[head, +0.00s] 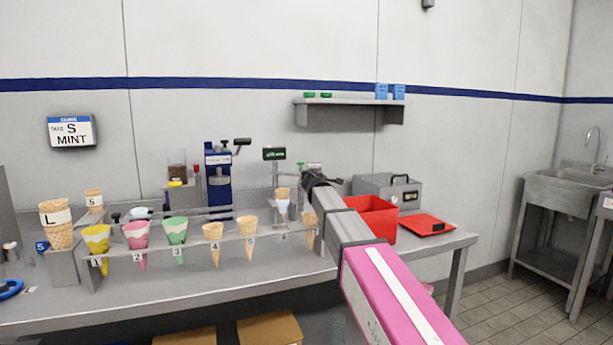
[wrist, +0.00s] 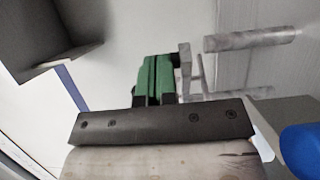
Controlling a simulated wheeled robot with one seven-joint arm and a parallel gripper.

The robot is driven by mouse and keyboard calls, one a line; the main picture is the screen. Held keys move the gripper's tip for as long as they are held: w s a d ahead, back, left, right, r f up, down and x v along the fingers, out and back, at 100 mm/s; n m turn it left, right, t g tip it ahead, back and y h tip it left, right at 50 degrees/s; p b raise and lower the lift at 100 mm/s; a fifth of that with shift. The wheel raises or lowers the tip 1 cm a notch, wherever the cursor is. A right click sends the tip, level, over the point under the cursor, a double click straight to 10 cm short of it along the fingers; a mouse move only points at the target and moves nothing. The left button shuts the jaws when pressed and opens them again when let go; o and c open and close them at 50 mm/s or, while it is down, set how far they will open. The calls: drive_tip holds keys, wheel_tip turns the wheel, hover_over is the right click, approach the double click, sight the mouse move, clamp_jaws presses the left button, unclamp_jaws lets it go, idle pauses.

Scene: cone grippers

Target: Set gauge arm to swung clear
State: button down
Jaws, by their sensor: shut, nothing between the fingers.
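In the head view my arm reaches in from the lower right, and my gripper (head: 312,170) is over the right end of the cone rack. In the wrist view the gripper's green fingertips (wrist: 158,76) are together with nothing between them. A grey bracket with rods (wrist: 185,70) is close beside the fingertips on the right; whether they touch is unclear. It looks like part of the gauge. In the head view a thin grey post with an arm (head: 275,173) stands at the rack beside a cone (head: 283,195), partly hidden near my gripper. I cannot tell the gauge arm's exact angle.
The rack (head: 195,246) holds several numbered cones along the bench. A red bin (head: 372,216), a grey box (head: 388,188) and a red scale (head: 428,224) are on the right. A blue dispenser (head: 218,180) stands behind the rack. A shelf (head: 350,101) is above.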

drive_tip(key=w, duration=1.2)
drive_tip(key=shift+w+d, duration=0.2)
drive_tip(key=shift+d, duration=0.25)
drive_tip(key=shift+a, duration=0.1)
